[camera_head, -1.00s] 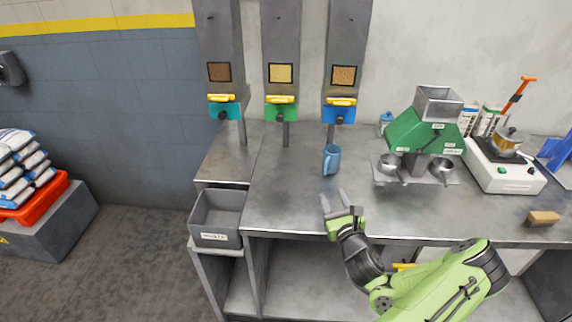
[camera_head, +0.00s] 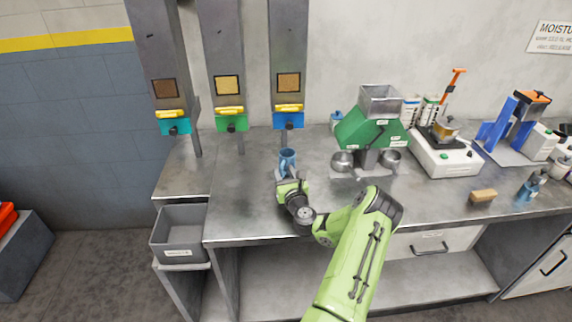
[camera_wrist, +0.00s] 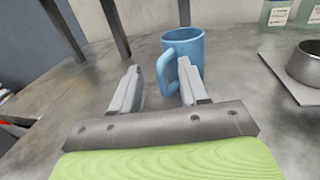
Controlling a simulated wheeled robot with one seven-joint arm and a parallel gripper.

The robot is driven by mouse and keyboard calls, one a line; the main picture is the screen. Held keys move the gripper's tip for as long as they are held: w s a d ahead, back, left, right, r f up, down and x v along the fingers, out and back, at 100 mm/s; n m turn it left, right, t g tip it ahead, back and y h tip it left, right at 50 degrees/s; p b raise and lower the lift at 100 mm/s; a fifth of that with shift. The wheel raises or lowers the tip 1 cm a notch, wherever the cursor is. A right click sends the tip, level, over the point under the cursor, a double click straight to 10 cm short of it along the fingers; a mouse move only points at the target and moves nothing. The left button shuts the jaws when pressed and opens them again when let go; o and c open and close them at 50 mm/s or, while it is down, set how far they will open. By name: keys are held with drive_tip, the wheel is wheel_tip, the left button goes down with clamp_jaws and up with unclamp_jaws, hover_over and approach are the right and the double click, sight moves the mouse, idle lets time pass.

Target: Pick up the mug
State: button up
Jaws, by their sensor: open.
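The blue mug (camera_head: 288,158) stands upright on the metal counter (camera_head: 240,195), below the blue dispenser. In the wrist view the mug (camera_wrist: 188,44) is just ahead, a little right of centre, with its handle (camera_wrist: 166,72) toward my gripper. My gripper (camera_head: 284,177) is low over the counter on the near side of the mug. In the wrist view my gripper (camera_wrist: 158,82) is open. The handle's near end shows between the two fingers, close to the right finger. I cannot tell whether a finger touches it. The head view hides the fingertips partly.
Three dispensers with yellow levers (camera_head: 232,112) hang behind the mug. A green splitter (camera_head: 368,130) with metal bowls (camera_head: 342,161) stands to the right. A grey bin (camera_head: 180,236) is at the counter's left end. The counter left of the mug is clear.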

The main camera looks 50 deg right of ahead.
drive_tip(key=shift+w+d, duration=0.35)
drive_tip(key=shift+w, duration=0.05)
clamp_jaws()
drive_tip(key=shift+r, duration=0.6)
wheel_tip(320, 180, up, 3)
drive_tip(key=shift+f+p, duration=0.1)
drive_tip(key=shift+p, duration=0.7)
drive_tip(key=p+v, duration=0.1)
drive_tip(key=v, duration=1.7)
drive_tip(key=shift+f+p, duration=0.2)
drive_tip(key=shift+p, duration=0.15)
